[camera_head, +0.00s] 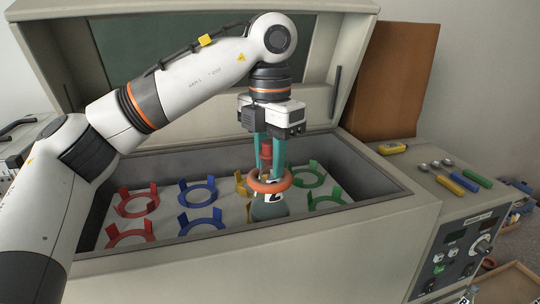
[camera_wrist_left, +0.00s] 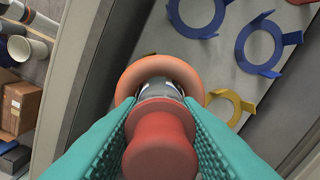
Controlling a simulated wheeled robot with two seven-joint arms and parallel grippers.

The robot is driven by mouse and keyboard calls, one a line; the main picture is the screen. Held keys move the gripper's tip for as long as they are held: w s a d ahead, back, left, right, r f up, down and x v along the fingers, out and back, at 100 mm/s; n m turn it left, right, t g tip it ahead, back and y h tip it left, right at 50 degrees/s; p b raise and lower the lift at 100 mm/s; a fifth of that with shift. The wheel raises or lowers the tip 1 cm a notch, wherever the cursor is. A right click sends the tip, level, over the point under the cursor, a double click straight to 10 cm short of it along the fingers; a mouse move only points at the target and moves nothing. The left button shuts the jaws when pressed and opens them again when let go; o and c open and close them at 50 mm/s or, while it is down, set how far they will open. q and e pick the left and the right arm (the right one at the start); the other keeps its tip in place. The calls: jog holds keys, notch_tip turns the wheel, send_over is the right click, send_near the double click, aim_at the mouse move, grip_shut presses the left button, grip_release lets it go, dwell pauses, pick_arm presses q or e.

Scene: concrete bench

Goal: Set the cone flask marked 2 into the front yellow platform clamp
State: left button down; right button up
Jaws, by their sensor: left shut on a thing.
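The cone flask marked 2 (camera_head: 268,210) hangs upright inside the open box, with a red stopper (camera_head: 266,150) and an orange ring (camera_head: 270,186) around its neck. Its dark 2 label shows just below the ring. My left gripper (camera_head: 270,155) has teal fingers shut on the flask at its top; the stopper (camera_wrist_left: 160,140) shows between them in the left wrist view. The front yellow clamp is mostly hidden by flask and ring; only a yellow tip (camera_wrist_left: 150,55) shows. I cannot tell whether the flask touches it. The rear yellow clamp (camera_wrist_left: 230,107) looks empty. My right gripper is out of view.
Empty red (camera_head: 130,233), blue (camera_head: 200,220) and green (camera_head: 325,198) clamps stand in front and rear rows on the pale platform. The box's front wall (camera_head: 240,248) is close to the flask. The raised lid (camera_head: 190,50) stands behind.

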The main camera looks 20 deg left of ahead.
pick_arm(q)
jog(key=shift+f, duration=0.15)
dwell(0.4)
jog(key=shift+f+b, duration=0.3)
jog(key=shift+b, duration=0.1)
jog(key=shift+c, duration=2)
grip_release()
